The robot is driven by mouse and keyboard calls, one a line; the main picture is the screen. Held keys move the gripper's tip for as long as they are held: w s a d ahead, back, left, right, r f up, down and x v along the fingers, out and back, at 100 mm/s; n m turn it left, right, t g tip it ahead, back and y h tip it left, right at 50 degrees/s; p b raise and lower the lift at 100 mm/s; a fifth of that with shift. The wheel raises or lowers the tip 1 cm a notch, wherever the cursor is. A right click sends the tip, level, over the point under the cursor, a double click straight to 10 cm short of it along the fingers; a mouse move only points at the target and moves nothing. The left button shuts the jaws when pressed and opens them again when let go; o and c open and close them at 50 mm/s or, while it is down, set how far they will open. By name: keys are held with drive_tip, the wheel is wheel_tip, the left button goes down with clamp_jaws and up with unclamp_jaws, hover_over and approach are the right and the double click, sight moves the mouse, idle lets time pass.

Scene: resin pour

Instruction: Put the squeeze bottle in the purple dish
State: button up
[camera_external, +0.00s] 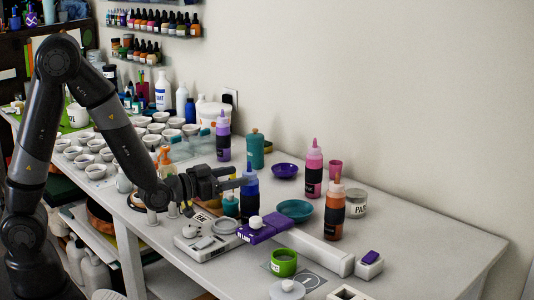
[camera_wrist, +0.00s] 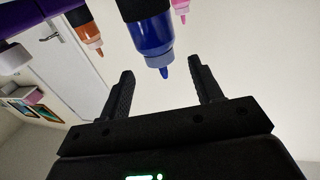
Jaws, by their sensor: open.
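The purple dish (camera_external: 285,171) is a small, round bowl on the table, behind the blue bottle. Several squeeze bottles stand upright: a blue one (camera_external: 250,199), a pink one (camera_external: 314,172), an orange one (camera_external: 333,222) and a purple one (camera_external: 223,140). My gripper (camera_external: 238,181) is open and level, at the upper part of the blue bottle. In the wrist view the blue bottle (camera_wrist: 154,38) appears upside down, its nozzle between the two open fingers (camera_wrist: 161,82). I cannot tell whether a finger touches it. The orange (camera_wrist: 84,26) and pink (camera_wrist: 179,6) bottles show beyond.
A teal dish (camera_external: 295,209) lies right of the blue bottle. A purple box (camera_external: 263,229), a green ring-shaped container (camera_external: 284,262) and a scale (camera_external: 208,245) lie in front. A clear jar (camera_external: 356,203) and a pink cup (camera_external: 335,169) stand right. The table's right end (camera_external: 440,245) is clear.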

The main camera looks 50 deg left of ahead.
sight(243, 174)
drive_tip(key=x, duration=0.5)
drive_tip(key=shift+w, duration=0.15)
drive_tip(key=shift+c, duration=0.2)
clamp_jaws()
